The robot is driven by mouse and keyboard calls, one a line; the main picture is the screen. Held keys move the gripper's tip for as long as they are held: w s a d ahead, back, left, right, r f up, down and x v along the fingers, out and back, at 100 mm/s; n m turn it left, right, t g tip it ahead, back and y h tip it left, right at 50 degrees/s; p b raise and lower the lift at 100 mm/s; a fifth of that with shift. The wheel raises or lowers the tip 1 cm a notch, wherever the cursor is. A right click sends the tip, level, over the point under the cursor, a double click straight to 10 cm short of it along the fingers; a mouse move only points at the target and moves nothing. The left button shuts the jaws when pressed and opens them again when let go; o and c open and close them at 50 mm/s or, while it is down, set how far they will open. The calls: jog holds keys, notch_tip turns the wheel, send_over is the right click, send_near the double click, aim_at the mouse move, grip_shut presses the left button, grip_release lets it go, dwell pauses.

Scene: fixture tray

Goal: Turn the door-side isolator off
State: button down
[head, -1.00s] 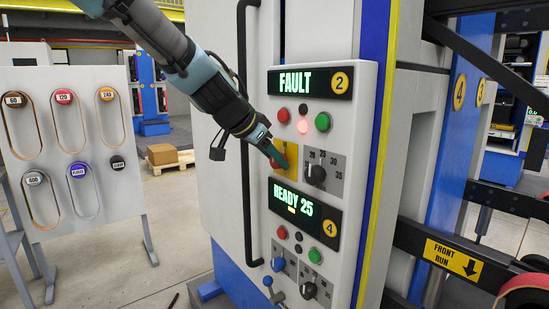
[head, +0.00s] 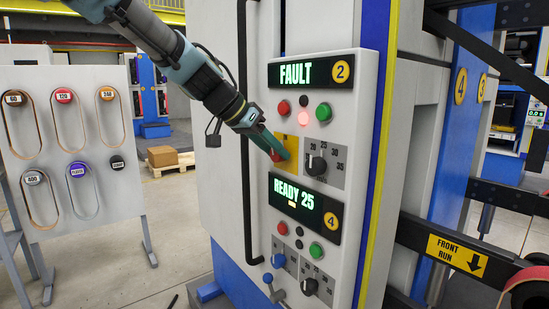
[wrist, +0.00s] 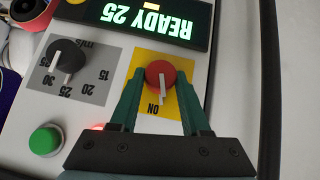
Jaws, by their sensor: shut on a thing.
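The isolator is a red rotary knob (wrist: 158,72) on a yellow plate (wrist: 143,58), in the panel section marked 2 under the FAULT display. In the wrist view, which shows the panel upside down, its pale pointer lies toward the ON label (wrist: 153,109). My gripper (wrist: 159,80) has one green finger on each side of the knob and is shut on it. In the head view my gripper (head: 284,153) reaches the yellow plate (head: 292,146) from the upper left and hides much of the knob.
A dial (head: 315,166) is right of the plate. Green (head: 323,112) and red (head: 284,108) buttons and a lit red lamp sit above. The READY 25 display (head: 306,208) is below. A long black door handle (head: 245,150) runs vertically to the left. A belt board (head: 70,150) stands farther left.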

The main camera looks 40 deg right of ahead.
jog(key=n+g, duration=0.1)
jog(key=g+b, duration=0.1)
jog(key=g, duration=0.1)
jog(key=shift+w+f+n, duration=0.2)
jog(key=shift+w+n, duration=0.1)
jog(key=shift+n, duration=0.1)
jog(key=g, duration=0.1)
jog(key=n+g+b, duration=0.1)
jog(key=shift+w+f+n+g, duration=0.1)
jog(key=shift+w+n+g, duration=0.05)
jog(key=shift+n+g, duration=0.15)
jog(key=n+g, duration=0.1)
jog(key=g+h+b, duration=0.1)
jog(key=shift+w+f+n+g, duration=0.15)
jog(key=shift+n+g, duration=0.15)
jog(key=shift+n, duration=0.1)
jog(key=shift+f+n+g+h+b, duration=0.1)
jog(key=shift+n+g+h+b, duration=0.45)
jog(key=shift+n+g, duration=0.5)
jog(key=shift+g, duration=0.25)
jog(key=shift+c, duration=1.8)
grip_release()
jog(key=b+v, duration=0.2)
jog(key=v, duration=0.8)
jog(key=shift+w+a+b, duration=0.3)
jog(key=shift+b, duration=0.05)
